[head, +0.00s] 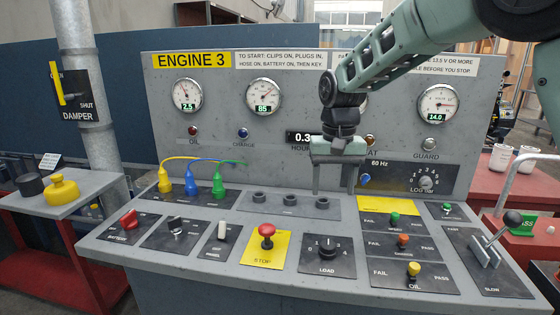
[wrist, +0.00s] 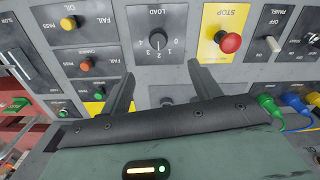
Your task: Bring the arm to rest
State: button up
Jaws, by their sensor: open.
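My arm (head: 400,50) reaches in from the upper right in the head view, bent down over the engine console (head: 100,238). My gripper (head: 334,190) hangs fingers down above the console, near the row of dark sockets and behind the LOAD knob (head: 327,248). Its two fingers are apart with nothing between them. In the wrist view my gripper (wrist: 162,92) is also open and empty, with the LOAD knob (wrist: 158,40) beyond the fingertips. The gripper hides part of the sockets and of the panel behind.
The red STOP button (head: 266,232), three pass/fail switches, the speed lever (head: 497,238) and yellow, blue and green plugs (head: 217,186) stand up from the console. Gauges (head: 263,96) line the back panel. Side tables flank it: grey-topped left (head: 95,184), red right (head: 478,165).

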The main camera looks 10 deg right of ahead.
jog(key=s+a+f+n+y, duration=0.15)
jog(key=s+a, duration=0.25)
jog(key=s, duration=0.5)
jog(key=s+a+n+h, duration=0.1)
jog(key=s+a+n, duration=0.2)
jog(key=s, duration=0.6)
jog(key=s+f+n, duration=0.1)
jog(key=s+n, duration=0.1)
jog(key=s, duration=0.5)
jog(key=s+d+f+n, duration=0.1)
jog(key=s+f+n, duration=0.1)
jog(key=s, duration=0.5)
jog(key=shift+s+d+f+n, duration=0.15)
jog(key=shift+s+f+n, duration=0.1)
jog(key=shift+s+n, duration=0.15)
